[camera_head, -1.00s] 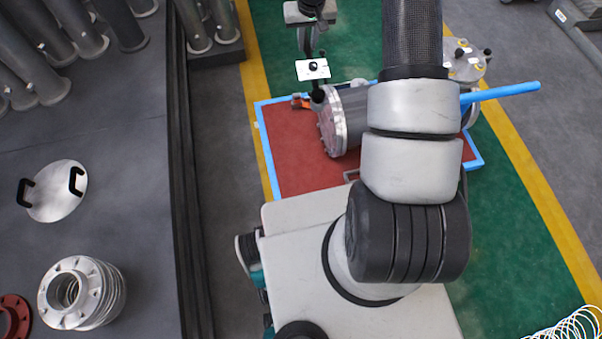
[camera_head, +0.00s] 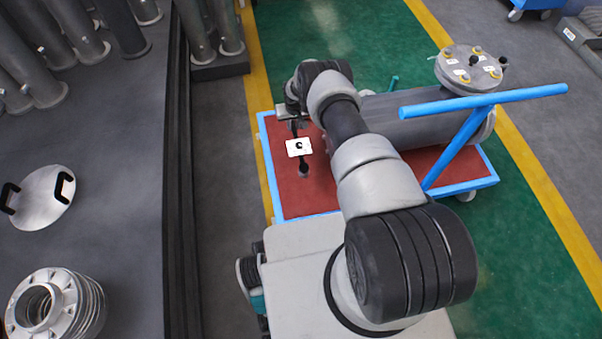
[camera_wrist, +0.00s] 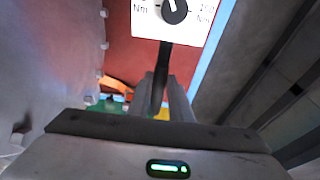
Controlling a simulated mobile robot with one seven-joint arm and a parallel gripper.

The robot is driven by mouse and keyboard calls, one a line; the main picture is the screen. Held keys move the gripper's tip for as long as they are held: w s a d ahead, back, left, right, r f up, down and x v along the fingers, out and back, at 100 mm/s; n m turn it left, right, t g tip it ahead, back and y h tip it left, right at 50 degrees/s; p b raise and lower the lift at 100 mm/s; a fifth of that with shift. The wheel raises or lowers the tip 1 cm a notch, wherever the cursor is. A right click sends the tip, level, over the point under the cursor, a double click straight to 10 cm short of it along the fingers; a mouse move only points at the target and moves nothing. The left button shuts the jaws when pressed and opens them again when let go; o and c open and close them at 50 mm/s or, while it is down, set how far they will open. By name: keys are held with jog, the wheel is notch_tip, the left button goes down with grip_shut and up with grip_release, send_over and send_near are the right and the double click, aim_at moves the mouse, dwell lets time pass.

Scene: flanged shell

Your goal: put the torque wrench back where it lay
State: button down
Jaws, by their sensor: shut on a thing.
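The torque wrench has a black shaft and a white dial plate (camera_head: 299,147) marked Nm. My gripper (camera_wrist: 163,95) is shut on its black shaft (camera_wrist: 165,70) in the wrist view, where the dial plate (camera_wrist: 172,14) is cut by the top edge. In the head view my gripper (camera_head: 294,124) and the wrench are over the left part of the red deck (camera_head: 297,196) of a blue-framed trolley. I cannot tell whether the wrench touches the deck. No marked place for the wrench shows.
A grey flanged shell (camera_head: 432,130) lies on the trolley, partly behind my arm; its wall (camera_wrist: 60,55) is close on the left in the wrist view. The blue handle (camera_head: 485,101) crosses on the right. An orange item (camera_wrist: 117,87) lies near the shell. A dark table (camera_head: 110,180) stands left.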

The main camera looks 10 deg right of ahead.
notch_tip(320, 180, down, 9)
jog(key=b, duration=0.4)
jog(key=shift+f, duration=0.1)
jog(key=c, duration=1.6)
grip_release()
